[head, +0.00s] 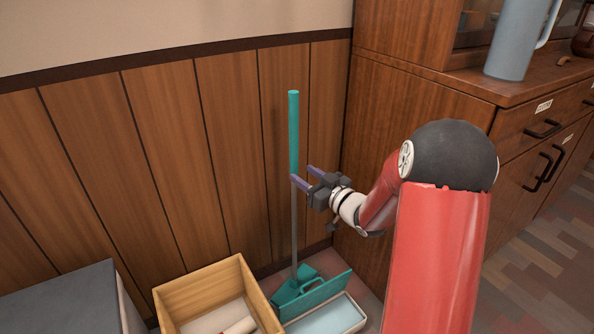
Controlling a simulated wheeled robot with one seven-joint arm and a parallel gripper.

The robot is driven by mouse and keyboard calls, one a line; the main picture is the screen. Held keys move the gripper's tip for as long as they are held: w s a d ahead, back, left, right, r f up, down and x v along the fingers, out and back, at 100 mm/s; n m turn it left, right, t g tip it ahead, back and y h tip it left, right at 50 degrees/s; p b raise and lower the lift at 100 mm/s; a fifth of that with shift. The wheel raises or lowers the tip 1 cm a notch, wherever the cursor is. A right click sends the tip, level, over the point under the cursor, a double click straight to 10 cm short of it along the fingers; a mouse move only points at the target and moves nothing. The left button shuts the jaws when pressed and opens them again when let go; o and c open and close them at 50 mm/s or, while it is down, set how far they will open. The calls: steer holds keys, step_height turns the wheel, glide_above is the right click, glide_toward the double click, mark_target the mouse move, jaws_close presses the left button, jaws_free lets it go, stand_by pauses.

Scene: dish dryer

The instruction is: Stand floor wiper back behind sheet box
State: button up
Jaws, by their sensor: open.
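The floor wiper stands nearly upright near the wood-panelled wall, with a teal grip (293,130), a grey pole (295,235) and a teal head (310,292) at the bottom. Its head is just behind a low pale-blue and white box (330,318), which looks like the sheet box and is cut by the lower picture edge. My gripper (300,175) is open, with its purple fingertips at the pole just below the teal grip. One fingertip overlaps the pole in the picture. I cannot tell whether the fingers touch it.
A wooden box (174,296) holding pale items stands left of the wiper head. A grey box (62,296) is at the lower left. A wooden cabinet (405,90) rises to the right, with a blue-grey jug (511,40) on its counter. Patterned floor (535,270) is open at the lower right.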

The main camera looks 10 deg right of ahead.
steer(key=s+d+r+m+g+h, duration=0.2)
steer(key=s+d+r+h, duration=0.1)
steer(key=s+h, duration=0.35)
steer(key=s+d+r+m+g+h, duration=0.2)
steer(key=s+r+h, duration=0.25)
steer(key=s, duration=0.25)
steer(key=s+a+f+m+g+y, duration=0.1)
steer(key=s+a+g, duration=0.2)
steer(key=s, duration=0.7)
steer(key=s+a+f+m+g, duration=0.1)
steer(key=s+a+g, duration=0.2)
steer(key=s, duration=0.7)
steer(key=shift+s+a+f+y, duration=0.15)
steer(key=shift+s+a+y, duration=0.25)
steer(key=shift+a, duration=0.3)
step_height(320, 180, up, 6)
steer(key=p, duration=0.5)
steer(key=shift+f+p, duration=0.15)
steer(key=shift+p, duration=0.15)
